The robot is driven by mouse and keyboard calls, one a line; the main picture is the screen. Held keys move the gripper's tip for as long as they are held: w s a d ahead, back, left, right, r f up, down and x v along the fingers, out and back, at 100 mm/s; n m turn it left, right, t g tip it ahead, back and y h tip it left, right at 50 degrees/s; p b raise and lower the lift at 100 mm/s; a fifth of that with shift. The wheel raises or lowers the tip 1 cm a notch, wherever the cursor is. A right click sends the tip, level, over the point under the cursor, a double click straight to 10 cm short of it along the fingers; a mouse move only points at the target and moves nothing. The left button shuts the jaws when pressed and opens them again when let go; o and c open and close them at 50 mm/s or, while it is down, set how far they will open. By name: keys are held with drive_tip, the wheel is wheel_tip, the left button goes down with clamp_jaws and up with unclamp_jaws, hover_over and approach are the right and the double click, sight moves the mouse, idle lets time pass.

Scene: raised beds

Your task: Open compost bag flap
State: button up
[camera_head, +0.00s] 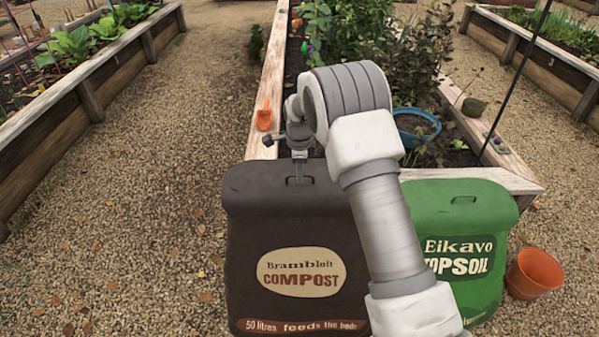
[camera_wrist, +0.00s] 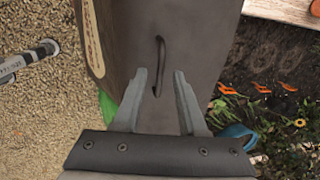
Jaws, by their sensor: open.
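The dark brown compost bag (camera_head: 300,225) stands upright on the gravel against the end of a raised bed. Its top flap (camera_head: 250,185) lies closed and has a thin raised handle (camera_head: 299,180). My gripper (camera_head: 299,165) is over the top of the bag at this handle. In the wrist view the handle (camera_wrist: 160,65) runs up from between the two open fingertips of my gripper (camera_wrist: 160,75), over the bag's top (camera_wrist: 200,40). The fingers stand to either side of its lower end. I cannot tell whether either finger touches it.
A green topsoil bag (camera_head: 470,215) stands right of the compost bag, partly behind my arm. An orange pot (camera_head: 535,272) tilts beside it. An orange trowel (camera_head: 264,116) rests on the bed's wooden edge, and a blue ring-shaped pot (camera_head: 418,125) sits in the bed. Gravel at left is clear.

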clamp_jaws()
idle(1.4)
